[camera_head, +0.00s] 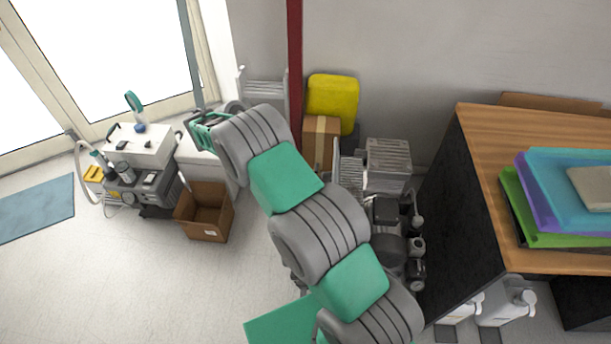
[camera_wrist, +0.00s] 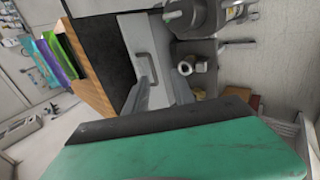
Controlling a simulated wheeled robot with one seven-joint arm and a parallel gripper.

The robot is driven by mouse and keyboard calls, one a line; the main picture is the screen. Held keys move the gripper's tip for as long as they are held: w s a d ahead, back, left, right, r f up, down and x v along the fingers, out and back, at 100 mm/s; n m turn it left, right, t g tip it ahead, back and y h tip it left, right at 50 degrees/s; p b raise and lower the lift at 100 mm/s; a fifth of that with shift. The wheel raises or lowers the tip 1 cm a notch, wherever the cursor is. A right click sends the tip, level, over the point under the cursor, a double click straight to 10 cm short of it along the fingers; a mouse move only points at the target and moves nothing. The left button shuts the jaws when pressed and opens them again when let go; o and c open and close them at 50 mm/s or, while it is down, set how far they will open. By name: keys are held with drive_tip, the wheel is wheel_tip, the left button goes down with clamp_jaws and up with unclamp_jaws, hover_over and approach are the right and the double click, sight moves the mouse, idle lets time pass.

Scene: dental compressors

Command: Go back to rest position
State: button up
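My gripper (camera_wrist: 160,76) shows in the wrist view as two grey fingers reaching up past a green, dark-edged part of mine. The fingers stand apart, with nothing held between them. Beyond them are a pale panel with a dark handle (camera_wrist: 147,64) and grey machine parts (camera_wrist: 196,66); I cannot tell how far away these are. In the head view my grey and green arm crosses the middle from the lower right to the upper left. The fingers cannot be made out in that view.
A wooden-topped desk (camera_head: 482,128) with coloured folders (camera_head: 560,190) stands at the right. Dark compressor equipment (camera_head: 390,212) sits between my arm and the desk. An open cardboard box (camera_head: 205,212) and a dental unit (camera_head: 140,170) stand left.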

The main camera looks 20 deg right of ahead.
drive_tip(key=shift+a+r, duration=0.1)
wheel_tip(320, 180, up, 14)
drive_tip(key=s+n+t+y, duration=0.3)
drive_tip(key=t, duration=0.1)
drive_tip(key=s+a+r+n+t+y, duration=0.1)
drive_tip(key=s+a+r+t+y, duration=0.1)
drive_tip(key=s+a, duration=0.2)
drive_tip(key=s+a+r+n+t+y, duration=0.2)
drive_tip(key=s+a, duration=0.2)
drive_tip(key=s, duration=0.6)
drive_tip(key=shift+s, duration=0.15)
drive_tip(key=shift+f, duration=0.1)
